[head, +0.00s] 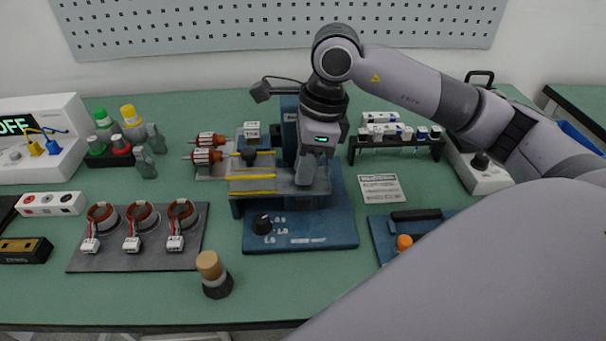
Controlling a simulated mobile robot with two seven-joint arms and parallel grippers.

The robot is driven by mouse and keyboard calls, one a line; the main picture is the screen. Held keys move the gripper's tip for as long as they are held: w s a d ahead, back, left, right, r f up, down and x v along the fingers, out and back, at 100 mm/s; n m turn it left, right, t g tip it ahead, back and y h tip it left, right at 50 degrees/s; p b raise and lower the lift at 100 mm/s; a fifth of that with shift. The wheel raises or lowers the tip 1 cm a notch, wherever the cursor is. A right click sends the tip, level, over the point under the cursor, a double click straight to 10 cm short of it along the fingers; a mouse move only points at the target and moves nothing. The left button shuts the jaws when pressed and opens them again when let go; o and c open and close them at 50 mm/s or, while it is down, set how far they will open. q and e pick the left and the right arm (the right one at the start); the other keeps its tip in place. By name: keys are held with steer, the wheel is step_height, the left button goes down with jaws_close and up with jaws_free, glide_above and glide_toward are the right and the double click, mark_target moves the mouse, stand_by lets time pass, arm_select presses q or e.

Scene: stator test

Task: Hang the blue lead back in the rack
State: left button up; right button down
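A blue lead (53,147) with a blue plug shows at the front of the white tester box at the far left, beside a yellow lead (34,149). A black rack (397,143) stands right of centre at the back, with several small white and dark blue pieces along its top. My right gripper (309,178) points down over the blue machine (300,232) in the middle of the table. Its fingers are seen edge-on, and I cannot tell whether they are apart or hold anything. My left gripper is not in view.
Three copper-wound stators lie on a dark mat (85,258) at front left. A wooden-topped brush (212,270) stands at the front edge. Bottles (130,118) stand at back left. A blue tray (383,236) lies at right, partly hidden by my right arm.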

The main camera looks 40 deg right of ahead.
steer(key=shift+r+p, duration=0.5)
steer(key=shift+r, duration=0.2)
steer(key=shift+w+a+p+v, duration=0.1)
steer(key=shift+a+p+v, duration=0.1)
steer(key=shift+p+v, duration=0.75)
steer(key=shift+w+a+p+v, duration=0.2)
steer(key=shift+p+v, duration=0.4)
steer(key=shift+v, duration=0.65)
